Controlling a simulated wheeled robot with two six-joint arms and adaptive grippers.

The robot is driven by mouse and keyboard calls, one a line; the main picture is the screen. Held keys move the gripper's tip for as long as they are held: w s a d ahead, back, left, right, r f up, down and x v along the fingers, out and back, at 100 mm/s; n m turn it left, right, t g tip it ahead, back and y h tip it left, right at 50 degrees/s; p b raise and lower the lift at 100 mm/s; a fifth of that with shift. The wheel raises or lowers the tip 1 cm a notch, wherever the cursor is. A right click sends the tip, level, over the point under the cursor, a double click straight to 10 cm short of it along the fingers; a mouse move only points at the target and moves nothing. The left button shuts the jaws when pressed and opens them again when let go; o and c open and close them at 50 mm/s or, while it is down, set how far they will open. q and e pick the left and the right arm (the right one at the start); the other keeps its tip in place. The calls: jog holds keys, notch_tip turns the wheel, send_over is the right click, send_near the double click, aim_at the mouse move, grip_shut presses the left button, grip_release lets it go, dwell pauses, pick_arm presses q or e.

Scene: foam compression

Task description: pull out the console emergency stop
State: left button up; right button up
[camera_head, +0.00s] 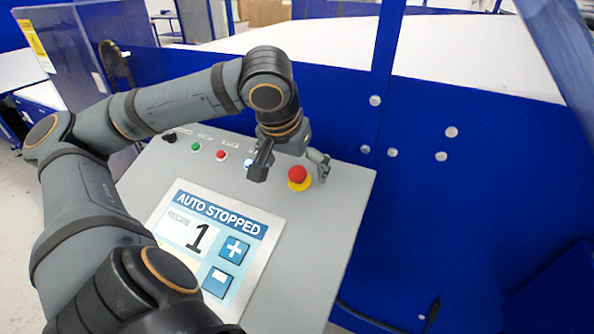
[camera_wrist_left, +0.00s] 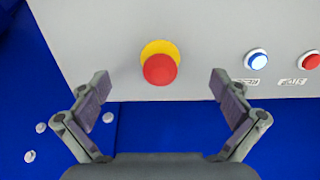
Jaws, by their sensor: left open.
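The emergency stop (camera_head: 297,174) is a red mushroom button on a yellow base, near the right top corner of the grey console panel (camera_head: 312,238). In the left wrist view the red button (camera_wrist_left: 160,69) lies between and beyond the fingertips, with yellow showing around its upper side. My left gripper (camera_head: 291,169) is open over the button, one finger on each side of it in the head view. In the left wrist view the left gripper (camera_wrist_left: 160,88) has wide-spread fingers, with clear gaps to the button. I cannot tell the exact height. My right gripper is not in view.
Green (camera_head: 196,147), red (camera_head: 221,154) and blue-white (camera_head: 249,163) buttons and a black knob (camera_head: 169,137) sit left of the stop. A touchscreen (camera_head: 214,243) reads "AUTO STOPPED" and 1. A blue machine wall (camera_head: 465,215) with round bolts stands at the right.

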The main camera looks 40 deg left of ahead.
pick_arm(q)
jog(key=p+v, duration=0.2)
jog(key=v, duration=0.4)
jog(key=shift+r+p, duration=0.15)
jog(key=shift+p, duration=0.25)
